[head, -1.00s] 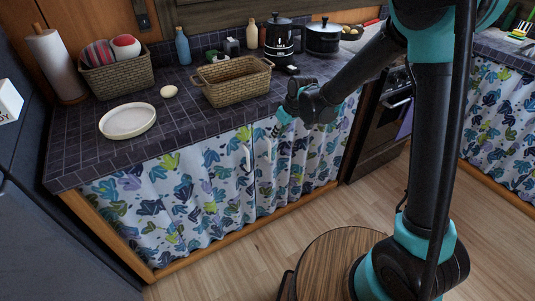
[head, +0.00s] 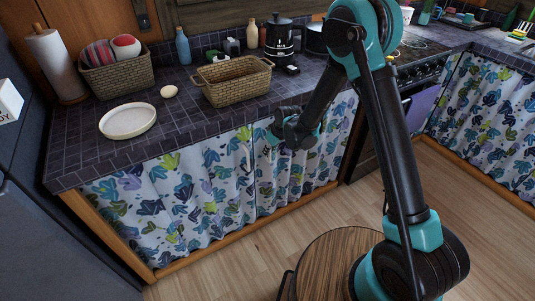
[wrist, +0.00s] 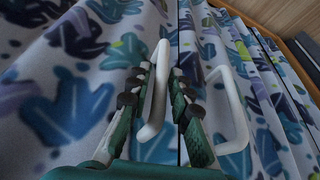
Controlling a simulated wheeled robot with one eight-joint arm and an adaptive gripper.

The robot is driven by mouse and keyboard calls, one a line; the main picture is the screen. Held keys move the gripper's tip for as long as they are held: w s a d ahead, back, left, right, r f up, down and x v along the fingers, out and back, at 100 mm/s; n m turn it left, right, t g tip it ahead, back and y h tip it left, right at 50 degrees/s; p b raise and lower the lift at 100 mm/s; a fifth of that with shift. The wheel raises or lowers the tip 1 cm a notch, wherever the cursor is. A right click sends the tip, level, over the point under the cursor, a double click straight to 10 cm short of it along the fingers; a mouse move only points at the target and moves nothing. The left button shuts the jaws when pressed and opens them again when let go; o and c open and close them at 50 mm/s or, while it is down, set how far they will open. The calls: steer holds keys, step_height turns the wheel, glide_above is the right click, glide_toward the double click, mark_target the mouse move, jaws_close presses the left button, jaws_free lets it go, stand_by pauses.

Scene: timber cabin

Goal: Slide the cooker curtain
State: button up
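The patterned curtain (head: 190,195) hangs in two panels under the counter, left of the cooker. Its blue, purple and green leaf print fills the wrist view (wrist: 75,85). Two white handles show there at the meeting edges: the left handle (wrist: 157,95) and the right handle (wrist: 236,105). My gripper (wrist: 162,73) is open, with the left handle between its fingers and a gap still visible beside it. Contact cannot be told. The right handle is outside the right finger. In the head view my gripper (head: 272,132) is at the curtain's upper middle, just below the counter edge.
The counter (head: 75,140) above holds a white plate (head: 127,120), a wicker basket (head: 232,82) and a black kettle (head: 279,38). The cooker (head: 420,65) stands to the right. A round wooden stool (head: 325,262) is on the floor in front. Another curtain (head: 490,115) hangs far right.

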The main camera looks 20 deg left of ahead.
steer(key=shift+x, duration=1.4)
steer(key=shift+c, duration=0.6)
jaws_close()
